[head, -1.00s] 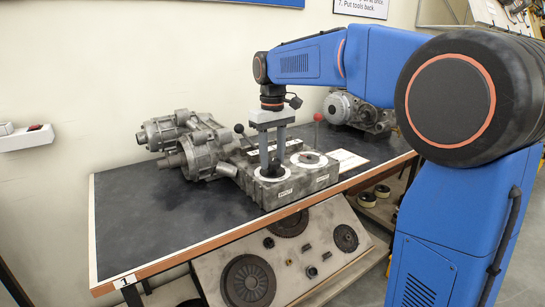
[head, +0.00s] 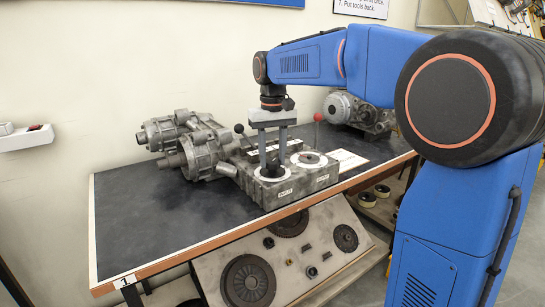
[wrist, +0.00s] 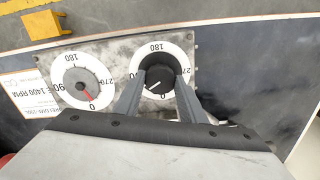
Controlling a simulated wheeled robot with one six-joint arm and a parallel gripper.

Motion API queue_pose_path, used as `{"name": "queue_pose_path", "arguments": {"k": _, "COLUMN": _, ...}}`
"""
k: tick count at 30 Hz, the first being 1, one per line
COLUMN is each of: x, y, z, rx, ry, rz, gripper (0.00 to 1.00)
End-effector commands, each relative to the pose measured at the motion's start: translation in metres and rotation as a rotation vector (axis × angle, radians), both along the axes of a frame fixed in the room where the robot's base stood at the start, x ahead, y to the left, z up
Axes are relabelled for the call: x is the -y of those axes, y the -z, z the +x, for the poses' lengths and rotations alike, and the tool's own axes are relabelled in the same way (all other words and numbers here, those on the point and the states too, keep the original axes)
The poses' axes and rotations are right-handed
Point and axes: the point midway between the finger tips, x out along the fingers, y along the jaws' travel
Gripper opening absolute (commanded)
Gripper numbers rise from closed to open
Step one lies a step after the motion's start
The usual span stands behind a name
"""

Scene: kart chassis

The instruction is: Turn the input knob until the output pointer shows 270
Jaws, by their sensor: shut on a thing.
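The gearbox block (head: 325,180) carries two white dials. The input dial (head: 257,175) is the left one in the head view and the right one in the wrist view (wrist: 134,80). My gripper (head: 272,168) points straight down, its two fingers shut on the black input knob (wrist: 158,77). The knob's white line points lower left in the wrist view, between 0 and the 90 side. The output dial (head: 311,159) is uncovered. Its red pointer (wrist: 88,95) points at or very near 0 in the wrist view. The fingers hide part of the input scale.
A grey motor assembly (head: 200,150) lies left of the block. A red-knobbed lever (head: 318,118) and a black-knobbed lever (head: 239,128) stand behind the dials. A white label sheet (head: 347,160) lies to the right. The table's (head: 140,220) left front is clear.

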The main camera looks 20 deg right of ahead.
Motion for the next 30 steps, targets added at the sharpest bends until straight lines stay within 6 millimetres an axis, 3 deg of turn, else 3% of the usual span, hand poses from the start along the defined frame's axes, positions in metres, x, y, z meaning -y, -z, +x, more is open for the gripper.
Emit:
{"name": "queue_pose_path", "arguments": {"k": 2, "x": 0.0, "y": -0.001, "z": 0.0, "rx": 0.002, "ry": 0.0, "rz": 0.0, "gripper": 0.15}}
{"name": "queue_pose_path", "arguments": {"k": 3, "x": 0.0, "y": -0.001, "z": 0.0, "rx": 0.002, "ry": 0.0, "rz": 0.0, "gripper": 0.42}}
{"name": "queue_pose_path", "arguments": {"k": 5, "x": 0.0, "y": -0.001, "z": 0.0, "rx": 0.002, "ry": 0.0, "rz": 0.0, "gripper": 0.56}}
{"name": "queue_pose_path", "arguments": {"k": 17, "x": 0.0, "y": -0.005, "z": 0.0, "rx": 0.001, "ry": -0.001, "rz": 0.0, "gripper": 0.56}}
{"name": "queue_pose_path", "arguments": {"k": 23, "x": 0.0, "y": -0.033, "z": 0.001, "rx": 0.004, "ry": -0.001, "rz": 0.0, "gripper": 0.56}}
{"name": "queue_pose_path", "arguments": {"k": 30, "x": 0.0, "y": -0.081, "z": 0.001, "rx": 0.004, "ry": -0.001, "rz": 0.0, "gripper": 0.56}}
